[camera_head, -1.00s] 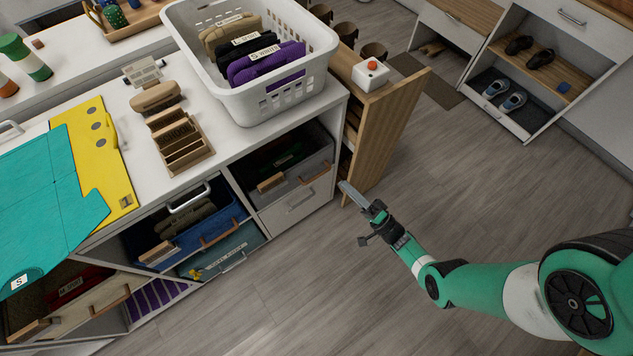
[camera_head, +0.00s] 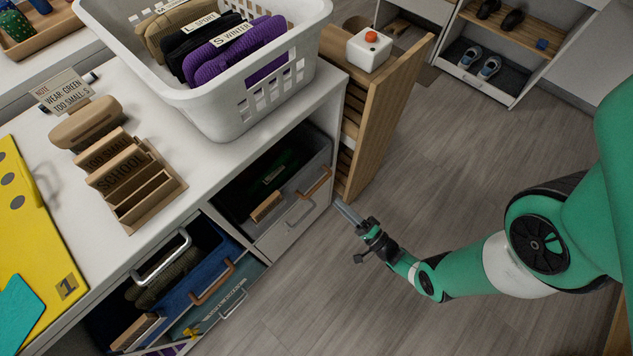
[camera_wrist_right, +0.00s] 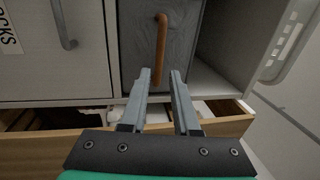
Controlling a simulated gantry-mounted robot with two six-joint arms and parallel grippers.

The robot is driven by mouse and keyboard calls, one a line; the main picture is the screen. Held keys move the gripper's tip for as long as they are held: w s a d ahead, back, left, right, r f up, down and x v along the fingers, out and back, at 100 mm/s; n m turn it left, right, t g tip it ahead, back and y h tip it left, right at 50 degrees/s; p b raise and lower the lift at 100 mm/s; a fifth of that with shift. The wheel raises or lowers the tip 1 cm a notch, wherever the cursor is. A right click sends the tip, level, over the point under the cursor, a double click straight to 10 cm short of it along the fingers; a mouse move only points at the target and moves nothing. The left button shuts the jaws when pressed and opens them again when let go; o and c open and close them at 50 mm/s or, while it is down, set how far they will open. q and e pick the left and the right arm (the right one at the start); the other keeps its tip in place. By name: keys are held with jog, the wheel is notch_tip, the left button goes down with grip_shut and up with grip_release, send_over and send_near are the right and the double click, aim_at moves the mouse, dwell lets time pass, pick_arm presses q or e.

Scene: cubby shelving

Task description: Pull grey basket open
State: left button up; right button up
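The grey basket (camera_head: 275,208) sits in the upper right cubby under the countertop, with a brown handle (camera_head: 314,183) on its front. Dark contents and a wooden tag show at its open top. My right gripper (camera_head: 340,207) is just in front of the cubby, to the right of the handle and a little lower in the picture. The right wrist view shows the gripper (camera_wrist_right: 160,73) with its two fingers apart and nothing between them. There the grey basket front (camera_wrist_right: 184,45) and its brown handle (camera_wrist_right: 161,45) lie straight ahead of the fingertips. My left gripper is not in view.
A blue basket (camera_head: 190,292) sits to the left. A wooden pull-out (camera_head: 385,110) bearing a red-button box (camera_head: 368,52) stands open to the right. A white laundry basket (camera_head: 210,108) is on the counter. Floor in front is clear.

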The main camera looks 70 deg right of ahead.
aim_at(318, 185)
jog(key=x, duration=0.9)
jog(key=shift+w+d, duration=0.1)
jog(key=shift+w, duration=0.2)
grip_shut()
dwell(0.9)
